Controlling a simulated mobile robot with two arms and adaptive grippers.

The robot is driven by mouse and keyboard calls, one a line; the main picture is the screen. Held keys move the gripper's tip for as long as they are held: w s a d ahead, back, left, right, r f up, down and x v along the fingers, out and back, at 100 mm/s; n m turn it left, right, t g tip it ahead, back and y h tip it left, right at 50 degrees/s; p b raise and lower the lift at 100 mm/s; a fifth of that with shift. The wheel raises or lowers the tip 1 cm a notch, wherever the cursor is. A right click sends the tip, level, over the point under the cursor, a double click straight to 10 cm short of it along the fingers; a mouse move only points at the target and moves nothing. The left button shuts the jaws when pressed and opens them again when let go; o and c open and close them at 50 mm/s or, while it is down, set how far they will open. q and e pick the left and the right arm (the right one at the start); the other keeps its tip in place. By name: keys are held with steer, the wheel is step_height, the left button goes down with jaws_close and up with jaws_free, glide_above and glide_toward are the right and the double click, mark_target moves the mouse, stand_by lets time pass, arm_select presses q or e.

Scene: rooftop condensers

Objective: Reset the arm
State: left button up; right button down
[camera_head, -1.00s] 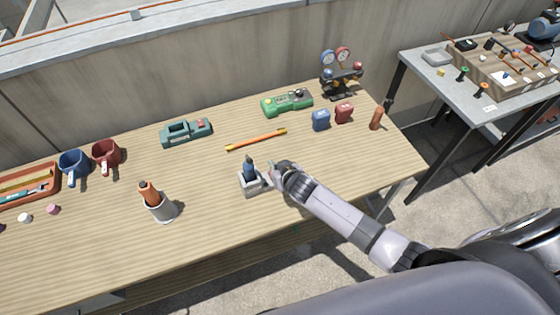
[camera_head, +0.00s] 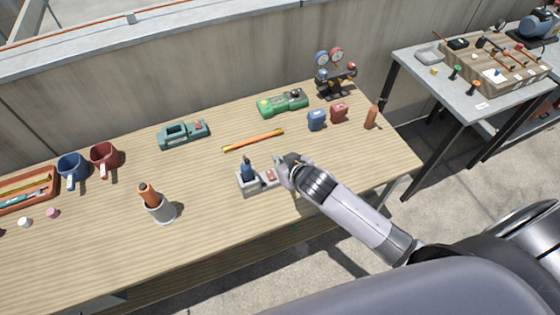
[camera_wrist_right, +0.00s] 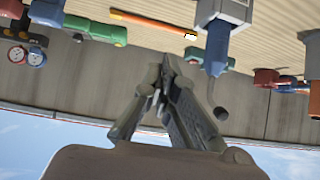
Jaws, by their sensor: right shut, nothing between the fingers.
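My right gripper (camera_head: 283,168) is just right of a small grey holder (camera_head: 248,187) on the wooden bench. A dark blue tool (camera_head: 247,166) stands upright in the left part of the holder, and a small reddish item (camera_head: 270,176) shows in its right part. In the right wrist view the fingers (camera_wrist_right: 167,70) are together and empty. The upside-down blue tool (camera_wrist_right: 216,48) and the holder (camera_wrist_right: 230,8) show just beyond them, apart from the fingers. My left gripper is not in view.
The bench (camera_head: 215,225) carries an orange-handled item in a grey cup (camera_head: 162,211), a yellow-orange stick (camera_head: 253,140), a green meter (camera_head: 283,103), a teal device (camera_head: 183,134), a blue block (camera_head: 316,120), a red block (camera_head: 339,112) and mugs (camera_head: 73,169). The front middle is bare.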

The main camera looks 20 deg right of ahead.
stand_by(0.5)
steer(key=s+d+r+g, duration=0.15)
steer(key=s+g, duration=0.55)
steer(key=s, duration=1.9)
step_height(320, 180, down, 31)
steer(key=s+n+g+b, duration=0.1)
steer(key=b, duration=0.4)
steer(key=s+d+f+g+h+b, duration=0.1)
steer(key=s+d+f+b, duration=0.2)
steer(key=s+f, duration=1.4)
step_height(320, 180, down, 3)
steer(key=shift+d+r+b, duration=0.15)
steer(key=shift+b, duration=0.4)
